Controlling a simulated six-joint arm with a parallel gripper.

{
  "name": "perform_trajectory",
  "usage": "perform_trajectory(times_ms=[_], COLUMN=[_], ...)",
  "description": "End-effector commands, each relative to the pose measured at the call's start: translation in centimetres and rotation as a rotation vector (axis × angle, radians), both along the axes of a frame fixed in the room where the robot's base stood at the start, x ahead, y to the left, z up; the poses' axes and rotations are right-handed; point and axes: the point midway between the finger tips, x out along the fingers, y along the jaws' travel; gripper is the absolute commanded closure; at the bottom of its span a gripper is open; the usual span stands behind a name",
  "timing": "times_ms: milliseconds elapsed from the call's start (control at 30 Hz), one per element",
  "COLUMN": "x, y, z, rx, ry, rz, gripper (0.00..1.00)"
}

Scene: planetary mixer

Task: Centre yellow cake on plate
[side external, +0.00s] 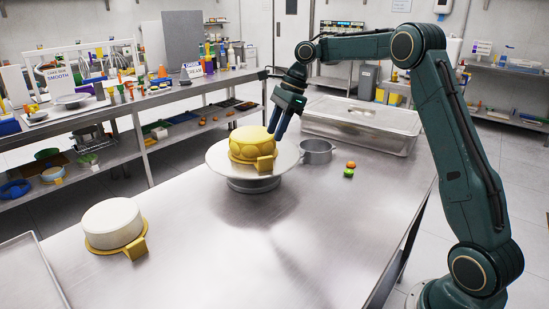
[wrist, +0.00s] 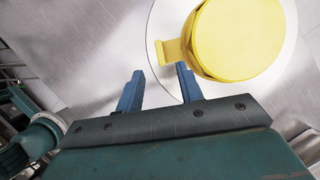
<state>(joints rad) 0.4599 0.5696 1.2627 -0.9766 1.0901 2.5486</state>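The yellow cake (side external: 247,141) sits on a gold board with a square tab (side external: 265,164), on the round pale plate (side external: 217,159) of a low stand. In the wrist view the cake (wrist: 240,35) lies a little right of the middle of the plate (wrist: 162,22), and the tab (wrist: 171,52) points left. The plate's far edge is cut off there. My gripper (side external: 276,131) is beside the cake, fingers down, over the plate's back right side. In the wrist view my gripper (wrist: 160,70) has its blue fingers apart, empty, near the tab. I cannot tell if it touches the cake.
A white cake (side external: 112,222) on a gold board stands at the front left. A metal ring (side external: 317,151), small orange and green items (side external: 349,169) and a lidded steel container (side external: 362,124) are right of the stand. The table's front middle is clear.

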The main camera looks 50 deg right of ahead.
Motion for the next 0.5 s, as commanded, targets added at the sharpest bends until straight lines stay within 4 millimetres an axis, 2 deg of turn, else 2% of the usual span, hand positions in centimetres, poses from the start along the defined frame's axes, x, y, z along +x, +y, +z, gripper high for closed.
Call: perform_trajectory(times_ms=[200, 500], x=[-0.4, -0.5], y=[-0.8, -1.2], z=[1.8, 3.3], rx=[-0.004, 0.002], ry=[-0.002, -0.003], rz=[-0.002, 0.001], gripper=[0.63, 0.63])
